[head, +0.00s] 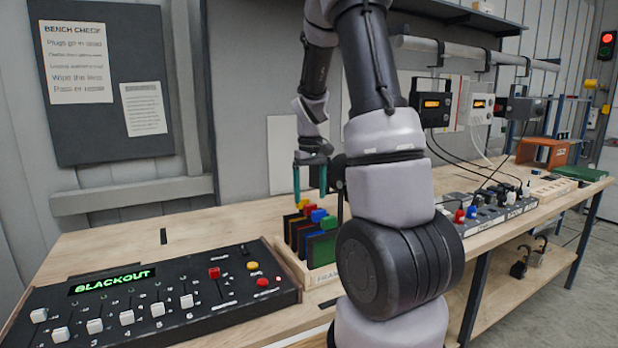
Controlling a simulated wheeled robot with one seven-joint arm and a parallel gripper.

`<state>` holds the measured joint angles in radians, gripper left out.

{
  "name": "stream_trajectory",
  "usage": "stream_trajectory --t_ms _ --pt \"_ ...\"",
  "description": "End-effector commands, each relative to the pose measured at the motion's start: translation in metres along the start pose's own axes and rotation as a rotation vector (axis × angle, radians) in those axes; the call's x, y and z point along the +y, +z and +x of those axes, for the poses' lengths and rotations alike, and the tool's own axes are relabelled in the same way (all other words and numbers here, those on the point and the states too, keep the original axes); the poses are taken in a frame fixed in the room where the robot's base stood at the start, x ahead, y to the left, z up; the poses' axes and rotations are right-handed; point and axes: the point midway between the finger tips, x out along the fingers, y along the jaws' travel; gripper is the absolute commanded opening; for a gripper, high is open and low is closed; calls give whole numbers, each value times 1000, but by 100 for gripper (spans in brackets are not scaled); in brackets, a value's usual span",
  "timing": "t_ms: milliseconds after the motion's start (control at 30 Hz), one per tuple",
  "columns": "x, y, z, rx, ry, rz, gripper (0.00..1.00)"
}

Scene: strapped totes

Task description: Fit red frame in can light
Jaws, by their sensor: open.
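The red frame (309,210) stands upright in a wooden rack (321,277), among yellow, blue and green frames, with its red top grip showing. My gripper (310,194) is open above the rack, its two teal fingers pointing down and apart. Its fingertips are close over the top grips, near the yellow and red ones; I cannot tell whether they touch or straddle one. Lights hang from the pipe at the right: a black one (430,104), a pale one (476,106) and another dark one (522,108). I cannot tell which is the can light.
A black control desk (150,303) with sliders and a green BLACKOUT display lies left of the rack. A strip with plugs and cables (490,212) lies at the right. My arm hides the bench middle.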

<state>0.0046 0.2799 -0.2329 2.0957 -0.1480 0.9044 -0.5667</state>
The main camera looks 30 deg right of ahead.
Motion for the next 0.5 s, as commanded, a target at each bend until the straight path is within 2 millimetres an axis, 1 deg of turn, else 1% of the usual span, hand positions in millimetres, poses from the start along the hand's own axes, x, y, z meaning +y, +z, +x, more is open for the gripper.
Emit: stream_trajectory --t_ms 33,200,333,500 --pt "0 1 10 -4 -1 1 85" --pt "0 0 33 -2 0 1 85" --pt "0 0 42 0 -1 1 85" --pt "0 0 45 1 0 1 85"
